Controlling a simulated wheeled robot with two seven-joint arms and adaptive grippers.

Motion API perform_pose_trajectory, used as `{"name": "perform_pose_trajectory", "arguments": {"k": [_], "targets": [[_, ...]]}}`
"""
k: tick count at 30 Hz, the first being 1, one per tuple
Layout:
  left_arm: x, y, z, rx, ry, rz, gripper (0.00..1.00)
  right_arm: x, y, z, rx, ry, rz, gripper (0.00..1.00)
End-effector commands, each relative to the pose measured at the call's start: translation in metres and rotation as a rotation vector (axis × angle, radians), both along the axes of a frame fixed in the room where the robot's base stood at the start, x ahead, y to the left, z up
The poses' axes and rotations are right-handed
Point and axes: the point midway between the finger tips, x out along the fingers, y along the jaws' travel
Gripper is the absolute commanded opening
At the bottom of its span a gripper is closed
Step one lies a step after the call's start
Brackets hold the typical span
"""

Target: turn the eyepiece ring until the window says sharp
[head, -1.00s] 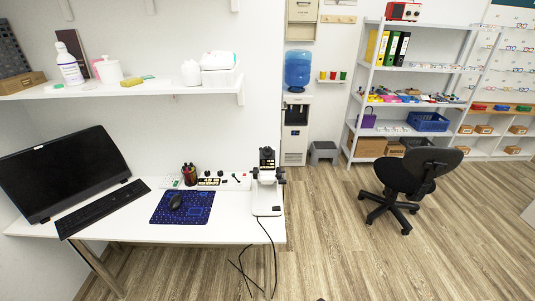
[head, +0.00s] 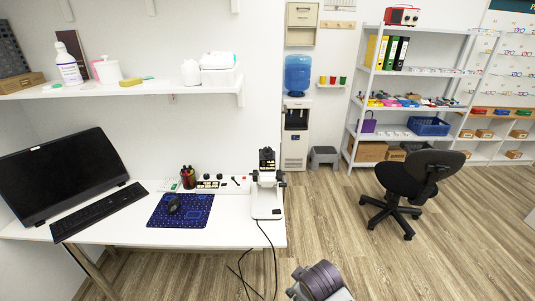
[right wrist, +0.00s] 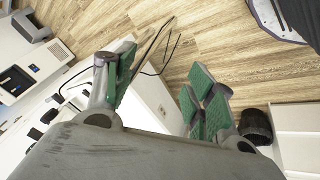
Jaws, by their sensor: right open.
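A white and black instrument (head: 266,190) stands at the right end of the white desk (head: 120,232), with a dark block on top and dark knobs at its sides. Its eyepiece ring and any window text are too small to make out. My right gripper (right wrist: 163,88) is open and empty in the right wrist view, its green pads wide apart. Desk and floor lie beyond it, and dark parts, perhaps of the instrument, show at the left. In the head view only a part of my arm shows at the bottom, well below the instrument. My left gripper is not in view.
A control panel (head: 222,184), pen cup (head: 188,179), mouse mat (head: 181,210), keyboard (head: 97,212) and monitor (head: 62,174) share the desk. A shelf (head: 125,88) hangs above. Black cables (head: 262,262) hang off the front edge. An office chair (head: 413,185) stands at the right.

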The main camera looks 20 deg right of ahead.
Motion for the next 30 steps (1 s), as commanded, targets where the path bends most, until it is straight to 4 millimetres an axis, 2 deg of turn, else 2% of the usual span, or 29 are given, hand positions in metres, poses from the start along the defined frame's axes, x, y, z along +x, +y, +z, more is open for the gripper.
{"name": "perform_pose_trajectory", "arguments": {"k": [14, 30], "targets": [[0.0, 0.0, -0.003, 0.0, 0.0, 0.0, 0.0, 0.079, 0.009, 0.067, -0.446, -0.162, 0.461, 0.55], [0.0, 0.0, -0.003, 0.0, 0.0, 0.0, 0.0, 0.166, 0.027, 0.153, -1.148, -0.216, 0.914, 0.55]]}}
